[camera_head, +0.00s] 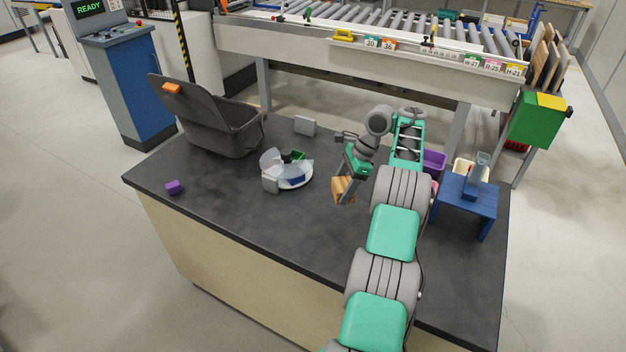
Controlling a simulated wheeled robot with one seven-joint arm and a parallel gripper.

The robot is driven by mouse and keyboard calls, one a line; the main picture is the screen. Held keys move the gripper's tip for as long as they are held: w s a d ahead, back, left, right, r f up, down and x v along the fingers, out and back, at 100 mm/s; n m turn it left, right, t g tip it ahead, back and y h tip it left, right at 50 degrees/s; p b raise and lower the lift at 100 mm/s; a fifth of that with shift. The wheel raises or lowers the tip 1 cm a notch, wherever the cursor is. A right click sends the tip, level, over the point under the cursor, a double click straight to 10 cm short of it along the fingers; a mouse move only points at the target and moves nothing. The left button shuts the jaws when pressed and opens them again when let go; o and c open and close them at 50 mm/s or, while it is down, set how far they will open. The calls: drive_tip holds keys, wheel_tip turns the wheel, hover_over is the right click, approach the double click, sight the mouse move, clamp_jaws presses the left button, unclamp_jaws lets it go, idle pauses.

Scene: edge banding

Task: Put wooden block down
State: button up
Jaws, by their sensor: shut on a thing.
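The wooden block (342,190) is light orange-brown and sits at the end of my gripper (345,178), over the middle right of the dark table (240,219). My gripper points down and is shut on the block. I cannot tell whether the block's underside touches the table top or is a little above it. The fingers are small in this view and partly merge with the block.
A blue stand (468,195) is at right. The front middle of the table is clear.

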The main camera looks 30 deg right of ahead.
drive_tip(key=shift+s+d+r+m, duration=0.1)
drive_tip(key=shift+d+r+m, duration=0.2)
drive_tip(key=shift+d, duration=0.25)
drive_tip(key=shift+s+d+r+m, duration=0.15)
drive_tip(key=shift+d+m, duration=0.15)
drive_tip(key=shift+d, duration=0.25)
drive_tip(key=s+d+r+m+t+h+p, duration=0.15)
drive_tip(key=s+d+m, duration=0.4)
drive_tip(key=d, duration=0.55)
drive_tip(key=m+b, duration=0.1)
drive_tip(key=b, duration=0.4)
hover_over(353, 229)
drive_tip(key=s+d, duration=0.1)
drive_tip(key=s, duration=0.1)
drive_tip(key=shift+t+h, duration=0.25)
drive_tip(key=shift+t, duration=0.1)
drive_tip(key=f, duration=0.8)
drive_tip(key=shift+w+f, duration=0.1)
drive_tip(key=shift+w, duration=0.15)
drive_tip(key=shift+a+f+p, duration=0.15)
drive_tip(key=shift+f+p, duration=0.15)
drive_tip(key=shift+f, duration=0.65)
drive_tip(key=shift+a+f+p, duration=0.1)
drive_tip(key=shift+f+p, duration=0.2)
drive_tip(key=shift+f, duration=0.6)
drive_tip(key=o, duration=1.5)
drive_tip(key=shift+f, duration=0.15)
